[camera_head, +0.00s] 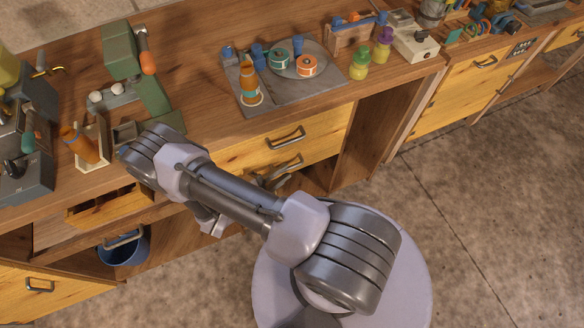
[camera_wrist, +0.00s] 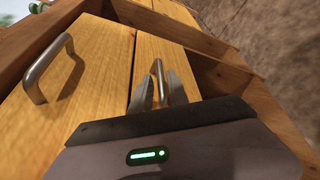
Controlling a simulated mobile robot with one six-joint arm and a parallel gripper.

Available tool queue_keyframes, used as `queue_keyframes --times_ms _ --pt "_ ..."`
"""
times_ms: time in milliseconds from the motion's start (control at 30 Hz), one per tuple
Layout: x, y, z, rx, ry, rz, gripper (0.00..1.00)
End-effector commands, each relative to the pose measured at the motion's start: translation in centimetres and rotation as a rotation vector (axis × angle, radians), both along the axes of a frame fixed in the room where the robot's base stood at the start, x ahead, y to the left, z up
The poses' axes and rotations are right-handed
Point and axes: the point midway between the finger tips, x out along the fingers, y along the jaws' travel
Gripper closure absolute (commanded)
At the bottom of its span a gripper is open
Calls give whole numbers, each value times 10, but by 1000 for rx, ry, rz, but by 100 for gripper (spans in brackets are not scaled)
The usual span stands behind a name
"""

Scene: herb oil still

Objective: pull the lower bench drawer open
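The lower bench drawer (camera_wrist: 180,66) has a plain yellow wood front. It shows in the head view just below the upper drawer, partly covered by my arm. Its metal bar handle (camera_wrist: 158,76) lies between the fingers of my gripper (camera_wrist: 160,88) in the wrist view, one finger on each side. The fingers stand apart, with a narrow gap to the bar. In the head view my gripper (camera_head: 272,182) is partly hidden behind my arm, close to the lower handle (camera_head: 281,169). The drawer looks closed, though its edges are partly hidden.
The upper drawer (camera_head: 254,153) sits directly above, with its own handle (camera_head: 287,138). An open shelf space lies right of the drawers. A blue bucket (camera_head: 124,252) stands under the bench at left. A grey tray (camera_head: 281,100) with spools and a bottle is on the benchtop.

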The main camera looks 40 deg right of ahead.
Motion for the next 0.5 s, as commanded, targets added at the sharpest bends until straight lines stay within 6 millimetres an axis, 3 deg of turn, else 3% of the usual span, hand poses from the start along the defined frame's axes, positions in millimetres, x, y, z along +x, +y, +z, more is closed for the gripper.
queue_keyframes --times_ms 200,500 --pt "2 -34 -9 1 1 -3 79" --pt "3 -46 -10 1 -1 -1 79"
